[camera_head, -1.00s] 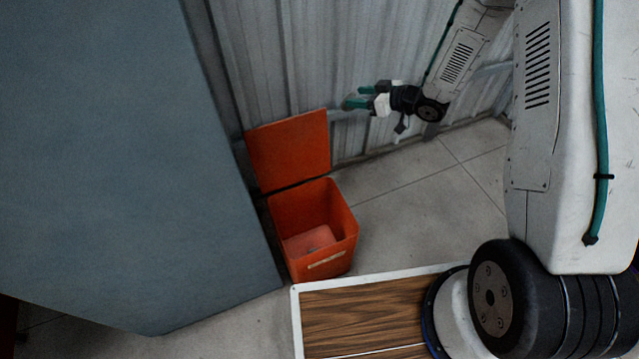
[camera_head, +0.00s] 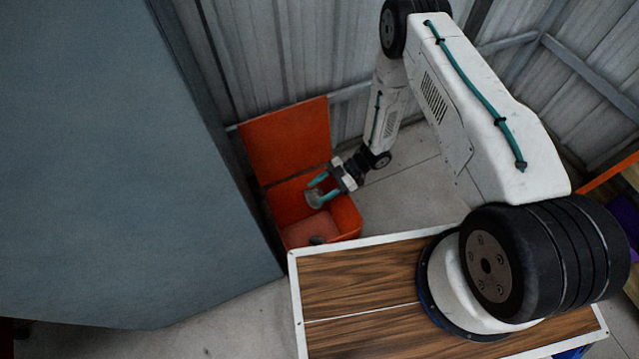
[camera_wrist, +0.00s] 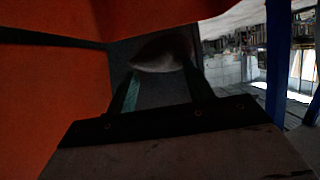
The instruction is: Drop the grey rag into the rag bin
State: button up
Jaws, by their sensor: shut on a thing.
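The rag bin (camera_head: 345,217) is a square orange bin on the floor, its orange lid (camera_head: 288,138) hinged open against the wall side. My gripper (camera_head: 317,192) has teal fingers and reaches in over the bin's opening from the right. It is shut on the grey rag (camera_head: 314,200), a small crumpled piece at the fingertips. In the wrist view the rag (camera_wrist: 163,50) shows pale and dim between the far ends of the fingers, with orange bin surfaces to the left. A small dark grey thing (camera_head: 317,240) lies low inside the bin; I cannot tell what it is.
A large grey-blue panel (camera_head: 110,170) stands close at the bin's left. A corrugated metal wall (camera_head: 270,50) rises behind the bin. Tiled floor (camera_head: 410,190) is free to the bin's right.

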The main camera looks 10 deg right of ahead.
aim_at(322, 195)
jog(key=shift+d+f, duration=0.15)
jog(key=shift+f, duration=2.1)
jog(key=o, duration=1.1)
jog(key=shift+c, duration=0.2)
jog(key=shift+w, duration=0.1)
jog(key=v, duration=0.7)
jog(key=shift+d+r, duration=0.15)
jog(key=shift+d, duration=0.25)
